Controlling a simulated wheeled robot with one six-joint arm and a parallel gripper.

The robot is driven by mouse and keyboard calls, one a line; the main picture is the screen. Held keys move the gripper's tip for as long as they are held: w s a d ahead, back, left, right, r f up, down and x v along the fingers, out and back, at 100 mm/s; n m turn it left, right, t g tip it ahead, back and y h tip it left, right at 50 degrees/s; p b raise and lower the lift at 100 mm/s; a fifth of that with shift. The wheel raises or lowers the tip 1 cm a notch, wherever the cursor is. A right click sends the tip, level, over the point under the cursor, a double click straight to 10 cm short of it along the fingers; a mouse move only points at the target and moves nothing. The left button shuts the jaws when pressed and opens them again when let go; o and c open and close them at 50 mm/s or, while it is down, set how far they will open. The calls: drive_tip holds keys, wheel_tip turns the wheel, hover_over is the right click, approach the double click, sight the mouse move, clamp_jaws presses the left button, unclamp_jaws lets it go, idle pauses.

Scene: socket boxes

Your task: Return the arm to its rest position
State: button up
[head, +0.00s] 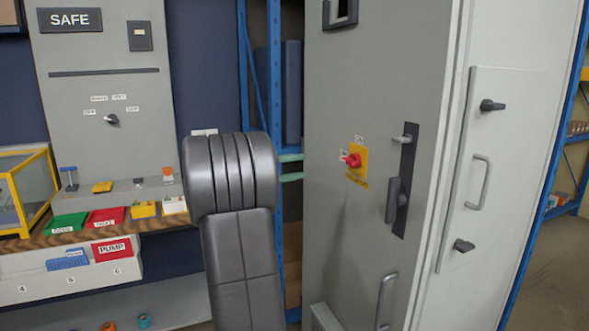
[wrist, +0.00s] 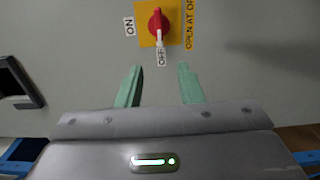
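My gripper (wrist: 159,87) shows in the wrist view with its two green fingers apart and nothing between them. It faces a grey cabinet front, just below a red rotary switch (wrist: 158,22) on a yellow plate. The switch's white-tipped pointer is at the OFF label. In the head view my dark grey arm stands upright in the middle, and the same red switch (head: 351,160) is on the cabinet (head: 330,90) to its right.
The cabinet has a black handle (head: 397,195) and a side panel with a grab handle (head: 479,182). At left, a wooden bench (head: 60,238) holds coloured trays and a yellow-framed case (head: 27,190). Blue shelving (head: 275,60) stands behind my arm.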

sight(342, 160)
drive_tip(key=x, duration=1.3)
drive_tip(key=shift+w+d, duration=0.1)
drive_tip(key=shift+d, duration=0.3)
drive_tip(key=shift+a, duration=0.1)
drive_tip(key=v, duration=1.4)
drive_tip(key=x, duration=1.3)
drive_tip(key=shift+d, duration=0.35)
drive_tip(key=shift+w+d+m, duration=0.25)
drive_tip(key=shift+d+m, duration=0.05)
drive_tip(key=shift+s+a+r+m, duration=0.1)
drive_tip(key=shift+a+m, duration=0.05)
drive_tip(key=shift+m, duration=0.65)
drive_tip(key=shift+r+m+b, duration=0.25)
drive_tip(key=shift+m+b, duration=0.1)
drive_tip(key=shift+m, duration=1.15)
drive_tip(key=shift+s, duration=0.1)
